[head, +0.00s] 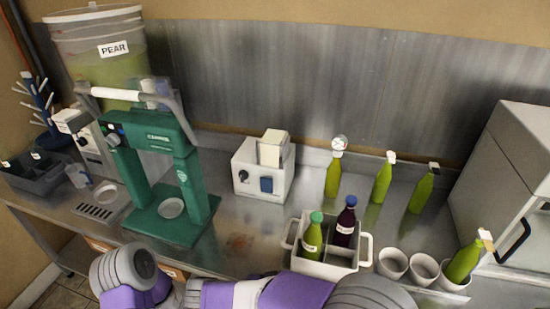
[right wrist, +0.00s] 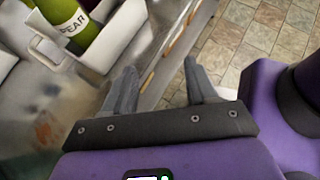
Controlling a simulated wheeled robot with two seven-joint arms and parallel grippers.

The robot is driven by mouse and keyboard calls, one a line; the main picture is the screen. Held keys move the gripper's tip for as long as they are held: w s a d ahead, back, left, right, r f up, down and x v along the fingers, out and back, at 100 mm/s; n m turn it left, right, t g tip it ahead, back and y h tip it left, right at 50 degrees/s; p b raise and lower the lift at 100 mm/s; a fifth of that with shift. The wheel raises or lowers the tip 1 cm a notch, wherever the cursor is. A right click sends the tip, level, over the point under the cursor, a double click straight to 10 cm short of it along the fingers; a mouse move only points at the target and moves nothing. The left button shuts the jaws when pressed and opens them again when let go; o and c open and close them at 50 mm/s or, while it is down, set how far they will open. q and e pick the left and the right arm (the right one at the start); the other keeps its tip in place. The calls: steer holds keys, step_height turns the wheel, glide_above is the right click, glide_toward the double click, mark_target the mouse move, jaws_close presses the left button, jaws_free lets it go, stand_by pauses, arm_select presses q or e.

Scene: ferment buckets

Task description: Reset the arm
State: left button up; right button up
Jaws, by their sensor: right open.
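My right gripper (right wrist: 159,66) shows in the right wrist view. Its two grey fingers are apart, with nothing between them. It hangs over the counter's front edge, with the tiled floor beyond. The white caddy (right wrist: 112,38) is just beyond the left finger, apart from it as far as I can tell. In the head view, purple and white links of my arms lie along the bottom edge; neither gripper's fingers show there. My left gripper is in no view.
The white caddy (head: 323,268) holds a green bottle (head: 312,240) and a dark bottle (head: 344,227). Cups (head: 392,262) stand right of it, one with a tilted green bottle (head: 463,264). Several green bottles stand behind. A green press (head: 165,190) and white box (head: 263,172) stand left.

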steer(key=s+d+f+m+g+y, duration=0.1)
steer(key=f+m+y, duration=0.3)
steer(key=f+m, duration=0.4)
steer(key=s+d+f+m+g+y, duration=0.1)
steer(key=s+d+f+m+y, duration=0.2)
steer(key=f+m, duration=0.6)
steer(key=s+d+f+m+g+y, duration=0.1)
steer(key=s+d+f+m+y, duration=0.2)
steer(key=f+m+y, duration=0.4)
step_height(320, 180, down, 8)
steer(key=shift+f+m, duration=0.25)
steer(key=shift+m, duration=0.55)
